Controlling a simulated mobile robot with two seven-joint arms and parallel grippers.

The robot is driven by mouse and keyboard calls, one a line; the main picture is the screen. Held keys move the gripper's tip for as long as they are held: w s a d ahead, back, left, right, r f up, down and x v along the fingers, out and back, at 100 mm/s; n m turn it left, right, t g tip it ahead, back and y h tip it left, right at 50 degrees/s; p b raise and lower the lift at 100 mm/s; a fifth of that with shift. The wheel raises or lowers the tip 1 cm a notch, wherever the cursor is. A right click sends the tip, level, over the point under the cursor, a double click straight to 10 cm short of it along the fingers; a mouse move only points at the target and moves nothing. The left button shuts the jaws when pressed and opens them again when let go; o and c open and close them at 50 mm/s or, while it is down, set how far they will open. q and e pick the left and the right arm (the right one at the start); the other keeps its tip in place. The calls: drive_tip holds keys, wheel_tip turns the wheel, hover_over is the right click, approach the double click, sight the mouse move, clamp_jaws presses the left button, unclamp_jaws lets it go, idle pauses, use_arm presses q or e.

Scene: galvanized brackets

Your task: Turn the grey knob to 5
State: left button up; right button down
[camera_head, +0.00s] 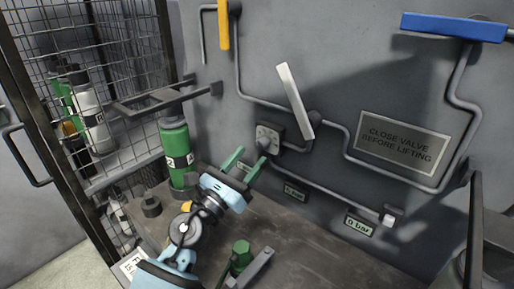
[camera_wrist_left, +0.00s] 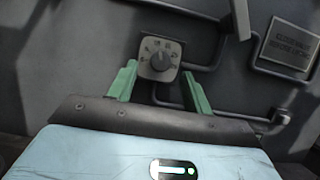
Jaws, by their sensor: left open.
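The grey knob (camera_head: 264,142) sits on a square light dial plate on the grey wall panel. In the left wrist view the knob (camera_wrist_left: 160,61) is ringed by small marks, too blurred to read; its pointer direction is hard to tell. My left gripper (camera_head: 245,163) has its two green fingers spread apart, empty, and points at the wall near the dial. In the left wrist view the knob shows between the fingers, beyond their tips, and looks untouched. My right gripper is not in view.
A white lever (camera_head: 294,100) hangs just right of the dial. Grey pipes, a blue handle (camera_head: 453,27) and a yellow handle (camera_head: 223,24) are on the wall. A green cylinder (camera_head: 178,156) stands left of my gripper, by a wire cage. A sign plate (camera_head: 402,146) is at right.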

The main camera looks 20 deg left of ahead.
sight(259, 148)
use_arm(q)
drive_tip(key=shift+x, duration=1.95)
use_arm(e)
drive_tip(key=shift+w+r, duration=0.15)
use_arm(q)
drive_tip(key=shift+c, duration=0.3)
